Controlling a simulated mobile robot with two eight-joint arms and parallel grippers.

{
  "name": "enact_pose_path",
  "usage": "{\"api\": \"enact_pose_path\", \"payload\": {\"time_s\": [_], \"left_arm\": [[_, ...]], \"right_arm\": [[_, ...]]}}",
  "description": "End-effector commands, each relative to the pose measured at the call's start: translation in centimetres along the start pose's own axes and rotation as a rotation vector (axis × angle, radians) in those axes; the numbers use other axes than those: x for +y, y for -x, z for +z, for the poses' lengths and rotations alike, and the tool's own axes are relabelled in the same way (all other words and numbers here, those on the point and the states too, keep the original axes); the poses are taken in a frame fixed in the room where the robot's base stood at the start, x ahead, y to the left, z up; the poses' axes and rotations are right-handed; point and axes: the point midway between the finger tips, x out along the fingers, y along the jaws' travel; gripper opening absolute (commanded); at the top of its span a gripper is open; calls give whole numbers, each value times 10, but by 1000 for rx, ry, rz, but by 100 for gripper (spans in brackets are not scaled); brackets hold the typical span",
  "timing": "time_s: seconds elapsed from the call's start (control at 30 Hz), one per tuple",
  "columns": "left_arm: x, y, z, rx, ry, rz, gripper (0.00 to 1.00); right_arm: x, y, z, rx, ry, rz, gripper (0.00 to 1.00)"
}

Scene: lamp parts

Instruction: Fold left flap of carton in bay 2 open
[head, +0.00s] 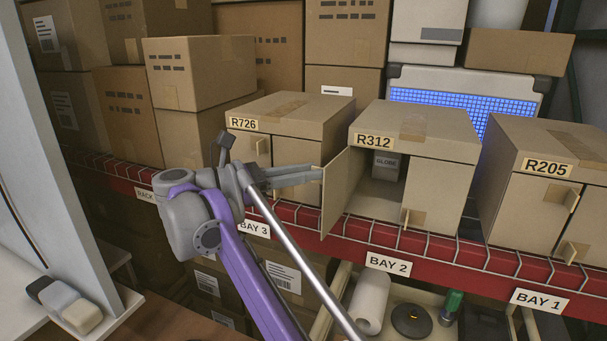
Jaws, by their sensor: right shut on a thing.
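The carton R312 (440,148) stands on the shelf above the BAY 2 label (388,264). Its left flap (338,192) is swung outward and stands out from the front at an angle. My right gripper (316,173) is shut on the left flap at its outer edge, to the left of the carton. The right flap (438,195) is closed across the front and has a small tab (406,217). Through the opening a small grey box marked GLOBE (386,164) shows inside. My left gripper is not in view.
Carton R726 (290,110) stands close on the left and carton R205 (535,190) on the right, both with closed fronts. A red shelf beam (480,265) with wire decking runs below. A white roll (370,303) and a dark disc (411,320) lie lower down.

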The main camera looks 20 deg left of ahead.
Motion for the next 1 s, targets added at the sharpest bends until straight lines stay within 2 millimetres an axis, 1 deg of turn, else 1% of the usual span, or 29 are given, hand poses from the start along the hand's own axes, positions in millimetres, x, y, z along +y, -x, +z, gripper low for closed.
{"api": "enact_pose_path", "payload": {"time_s": [0.03, 0.4, 0.9, 0.93, 1.0], "left_arm": [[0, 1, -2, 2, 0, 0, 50], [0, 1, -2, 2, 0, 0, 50], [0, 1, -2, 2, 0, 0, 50], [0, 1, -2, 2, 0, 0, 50], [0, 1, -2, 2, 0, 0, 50]], "right_arm": [[4, -8, 6, -16, -4, -5, 0], [7, -7, 7, -16, -4, -45, 0], [7, -7, 7, -16, -5, -50, 0], [7, -7, 7, -16, -5, -50, 27], [7, -7, 7, -16, -5, -51, 36]]}}
